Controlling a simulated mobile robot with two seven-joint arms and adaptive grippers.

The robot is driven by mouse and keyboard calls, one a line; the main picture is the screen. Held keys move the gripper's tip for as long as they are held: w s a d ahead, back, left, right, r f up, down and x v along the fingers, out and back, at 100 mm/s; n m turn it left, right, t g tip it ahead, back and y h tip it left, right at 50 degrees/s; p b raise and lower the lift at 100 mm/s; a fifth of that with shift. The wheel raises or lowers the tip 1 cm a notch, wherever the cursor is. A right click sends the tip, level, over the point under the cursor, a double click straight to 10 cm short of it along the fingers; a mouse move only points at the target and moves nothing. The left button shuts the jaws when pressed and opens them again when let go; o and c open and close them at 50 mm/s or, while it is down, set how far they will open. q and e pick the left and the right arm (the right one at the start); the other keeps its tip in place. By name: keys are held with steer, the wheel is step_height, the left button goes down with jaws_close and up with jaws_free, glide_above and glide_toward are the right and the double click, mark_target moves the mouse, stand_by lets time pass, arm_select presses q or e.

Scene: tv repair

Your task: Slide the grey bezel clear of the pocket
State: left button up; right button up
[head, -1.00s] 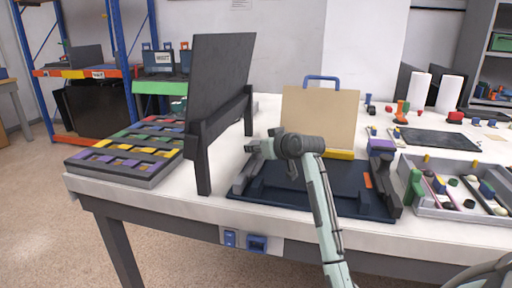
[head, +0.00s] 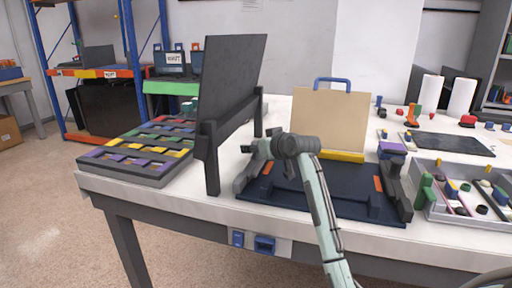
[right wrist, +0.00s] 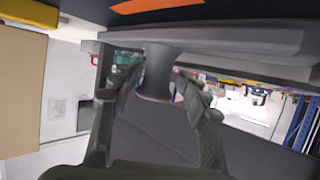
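A grey end piece (head: 246,174), which looks like the bezel, runs along the left side of a navy tray (head: 310,200). I cannot make out the pocket or whether the piece is seated in it. My right gripper (head: 252,149) points left just above the piece's upper part. In the right wrist view the piece is a long grey bar (right wrist: 235,42) with a tab (right wrist: 156,75). The tab lies between the spread fingers of my right gripper (right wrist: 146,92), with a gap visible beside the left finger. My left gripper is out of view.
A black panel (head: 230,90) stands upright in a dark stand left of the tray. A beige board (head: 330,120) stands behind the tray. A parts bin (head: 430,205) is at the right and a slotted organiser (head: 115,175) at the left. Free table is narrow.

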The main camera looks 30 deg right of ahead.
steer(key=v, duration=1.2)
stand_by(0.4)
